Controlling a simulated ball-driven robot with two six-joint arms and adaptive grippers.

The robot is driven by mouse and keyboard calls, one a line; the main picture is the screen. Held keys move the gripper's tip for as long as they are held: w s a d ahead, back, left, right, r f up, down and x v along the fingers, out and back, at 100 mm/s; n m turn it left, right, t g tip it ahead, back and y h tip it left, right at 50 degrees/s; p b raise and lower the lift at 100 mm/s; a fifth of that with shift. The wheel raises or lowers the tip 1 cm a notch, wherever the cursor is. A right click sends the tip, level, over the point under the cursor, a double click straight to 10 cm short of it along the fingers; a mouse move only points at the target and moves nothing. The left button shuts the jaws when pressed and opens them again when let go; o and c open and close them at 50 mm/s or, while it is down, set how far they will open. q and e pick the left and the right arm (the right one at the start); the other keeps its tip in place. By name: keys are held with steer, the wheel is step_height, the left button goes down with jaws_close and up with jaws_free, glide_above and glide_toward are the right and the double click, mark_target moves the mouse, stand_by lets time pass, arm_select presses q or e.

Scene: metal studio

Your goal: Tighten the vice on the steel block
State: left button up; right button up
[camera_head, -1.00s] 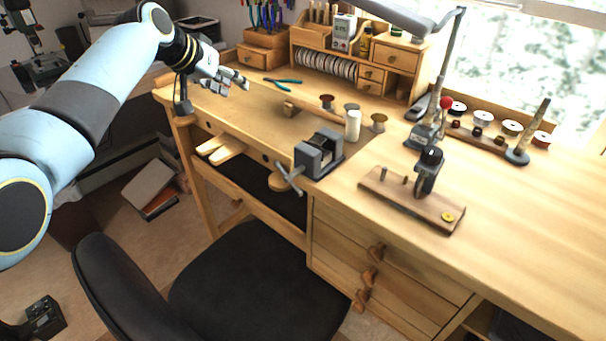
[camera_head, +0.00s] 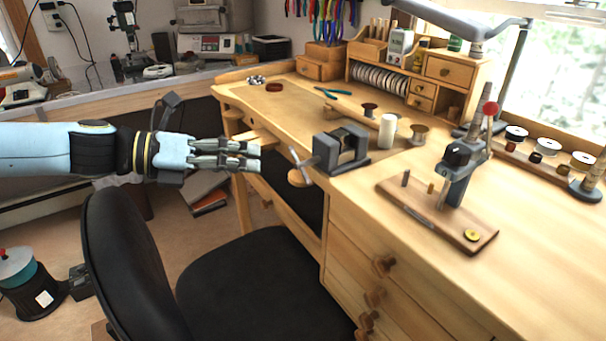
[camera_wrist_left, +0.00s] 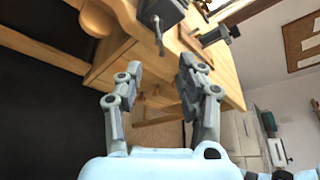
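The grey vice (camera_head: 342,150) is fixed at the bench's front edge in the head view, with its screw handle (camera_head: 301,161) pointing left. The vice also shows at the top of the left wrist view (camera_wrist_left: 163,10), its handle (camera_wrist_left: 158,34) hanging toward the gripper. The steel block cannot be made out clearly between the jaws. My left gripper (camera_head: 256,157) is level, left of the handle and apart from it. In the left wrist view its two fingers (camera_wrist_left: 160,72) are spread with nothing between them. My right gripper is out of view.
A wooden bench peg (camera_head: 262,139) lies behind my left fingers. A white cylinder (camera_head: 387,131) and spools stand behind the vice. A wooden stand with a dark post (camera_head: 440,215) is to its right. A black chair (camera_head: 250,285) fills the floor in front.

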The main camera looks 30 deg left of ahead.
mark_target(297, 163)
arm_select(q)
steer(key=shift+b+x, duration=2.65)
steer(key=shift+x, duration=2.45)
steer(key=shift+a, duration=0.15)
jaws_close()
